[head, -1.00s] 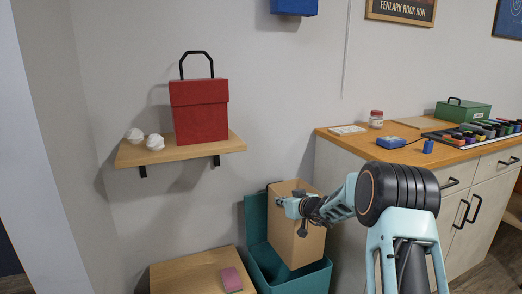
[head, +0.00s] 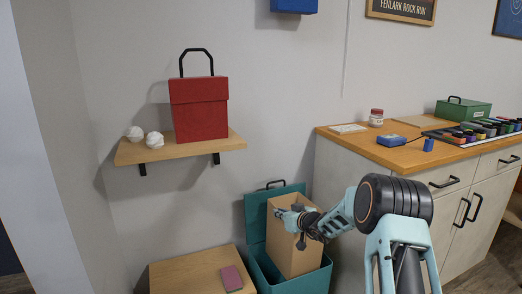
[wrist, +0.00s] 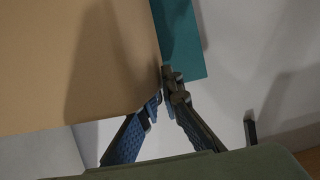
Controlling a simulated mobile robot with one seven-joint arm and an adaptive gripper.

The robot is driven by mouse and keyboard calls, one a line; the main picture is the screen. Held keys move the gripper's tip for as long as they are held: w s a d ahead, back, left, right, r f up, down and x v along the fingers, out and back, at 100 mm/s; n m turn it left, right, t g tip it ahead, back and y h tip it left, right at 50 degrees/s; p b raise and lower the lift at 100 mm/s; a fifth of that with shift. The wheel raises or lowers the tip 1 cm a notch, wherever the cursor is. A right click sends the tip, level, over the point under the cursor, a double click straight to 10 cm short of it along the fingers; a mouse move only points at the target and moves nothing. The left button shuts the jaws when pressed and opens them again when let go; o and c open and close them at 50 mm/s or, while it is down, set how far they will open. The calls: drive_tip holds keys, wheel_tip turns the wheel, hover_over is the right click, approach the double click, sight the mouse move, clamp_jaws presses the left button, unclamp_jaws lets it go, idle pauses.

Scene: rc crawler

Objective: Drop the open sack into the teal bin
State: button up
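The open sack (head: 290,255) is a tall tan paper bag, nearly upright, over the mouth of the teal bin (head: 307,286). The bin stands on the floor against the wall with its lid (head: 255,222) raised behind the sack. The sack's lower part overlaps the bin's opening; how deep it reaches is hard to tell. My gripper (head: 283,214) is at the sack's upper part. In the wrist view, my gripper (wrist: 162,88) has its fingers closed together at the edge of the sack (wrist: 75,60), with the teal lid (wrist: 182,40) behind.
A low wooden table (head: 190,272) with a dark pink block (head: 232,278) stands left of the bin. A wall shelf (head: 180,150) holds a red box (head: 200,110) and two white crumpled balls. A cabinet (head: 375,190) stands close on the right.

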drive_tip(key=o, duration=0.4)
drive_tip(key=v, duration=1.2)
drive_tip(key=shift+r, duration=0.1)
